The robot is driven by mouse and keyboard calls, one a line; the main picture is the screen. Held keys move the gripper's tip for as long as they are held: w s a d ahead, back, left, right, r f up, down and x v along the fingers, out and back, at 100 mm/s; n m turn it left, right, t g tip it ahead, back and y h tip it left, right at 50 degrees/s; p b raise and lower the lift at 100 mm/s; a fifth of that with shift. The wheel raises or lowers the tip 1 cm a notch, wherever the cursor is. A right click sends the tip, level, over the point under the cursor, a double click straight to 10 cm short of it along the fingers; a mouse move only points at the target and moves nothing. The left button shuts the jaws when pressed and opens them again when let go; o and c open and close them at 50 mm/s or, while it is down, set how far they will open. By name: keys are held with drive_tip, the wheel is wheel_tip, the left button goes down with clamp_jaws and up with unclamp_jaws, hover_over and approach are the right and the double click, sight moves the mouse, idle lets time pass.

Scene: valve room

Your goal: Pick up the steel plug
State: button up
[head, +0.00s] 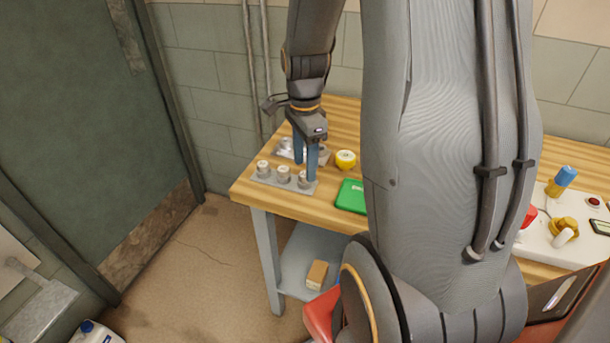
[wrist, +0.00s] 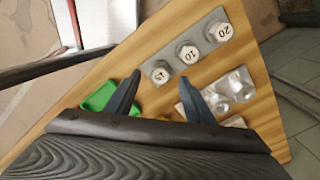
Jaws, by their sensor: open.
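Three grey hex-headed plugs stand in a row on a grey plate (wrist: 205,37) at the table's corner. In the wrist view their pale tops read 15 (wrist: 159,71), 10 (wrist: 188,52) and 20 (wrist: 220,31). Shinier steel pieces (wrist: 238,80) sit on a second plate behind the row; I cannot tell which piece the task means by the steel plug. My gripper (head: 305,171) points down, open and empty, its fingers on either side of the plug marked 15 in the wrist view. That plug shows partly behind a finger in the head view (head: 303,179).
A green case (head: 351,197) and a yellow round thing (head: 346,160) lie to the right on the wooden table (head: 335,222). A white panel (head: 570,246) with several fittings is further right, beyond my arm. A small box (head: 316,274) lies on the lower shelf.

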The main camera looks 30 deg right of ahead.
drive_tip(key=shift+f, duration=1.1)
drive_tip(key=shift+c, duration=0.5)
drive_tip(key=c, duration=1.1)
drive_tip(key=shift+r, duration=0.1)
drive_tip(key=shift+c, duration=0.2)
